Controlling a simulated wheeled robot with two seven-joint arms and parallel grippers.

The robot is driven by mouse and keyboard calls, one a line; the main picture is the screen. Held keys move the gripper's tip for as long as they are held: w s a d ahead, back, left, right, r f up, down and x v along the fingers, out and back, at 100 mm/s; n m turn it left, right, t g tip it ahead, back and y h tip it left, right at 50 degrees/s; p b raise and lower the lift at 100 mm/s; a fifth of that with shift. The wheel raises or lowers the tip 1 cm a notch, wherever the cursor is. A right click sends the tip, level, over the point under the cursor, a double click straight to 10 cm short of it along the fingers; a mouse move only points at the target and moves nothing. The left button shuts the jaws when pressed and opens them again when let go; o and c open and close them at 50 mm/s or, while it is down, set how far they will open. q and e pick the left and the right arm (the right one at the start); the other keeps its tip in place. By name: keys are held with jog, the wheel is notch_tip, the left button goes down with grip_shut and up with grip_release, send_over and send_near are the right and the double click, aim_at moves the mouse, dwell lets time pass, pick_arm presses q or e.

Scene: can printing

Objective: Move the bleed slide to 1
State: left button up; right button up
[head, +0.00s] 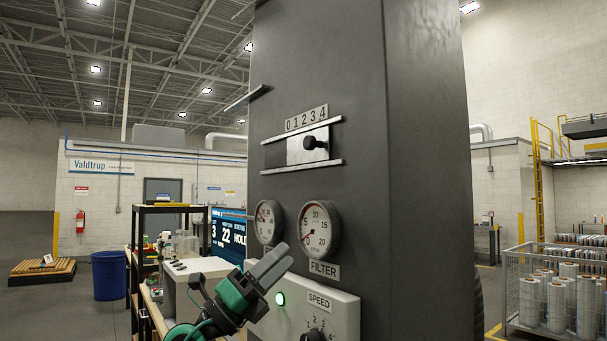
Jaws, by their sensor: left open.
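The slide (296,152) is a pale plate with a dark round knob (312,142), set between two metal rails on the dark grey cabinet. A number strip (306,118) reading 0 1 2 3 4 sits just above it. The knob stands right of the 1, roughly under the 2 to 3; the exact reading is hard to tell at this angle. My left gripper (274,259) is open and empty, below and left of the slide, in front of the cabinet's lower part and apart from the knob. My right gripper is not in view.
Two round gauges (318,229) sit below the slide, the right one over a FILTER label. Below them is a pale SPEED panel (330,310) with a dial and a lit green button (280,299). A cart (140,265) and a screen (229,232) stand left.

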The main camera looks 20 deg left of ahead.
pick_arm(q)
jog(key=s+r+m+g+y, duration=0.25)
jog(key=r+m, duration=0.35)
jog(key=r, duration=0.3)
jog(key=t+y, duration=0.3)
jog(key=y, duration=0.1)
send_near(306, 143)
jog(key=p+x, duration=0.6)
jog(key=x, duration=0.2)
jog(key=shift+s+r, duration=0.1)
jog(key=shift+r, duration=0.05)
jog(key=shift+w+d+r, duration=0.1)
jog(key=shift+w+d, duration=0.3)
jog(key=shift+w, duration=0.1)
jog(key=shift+c, duration=0.2)
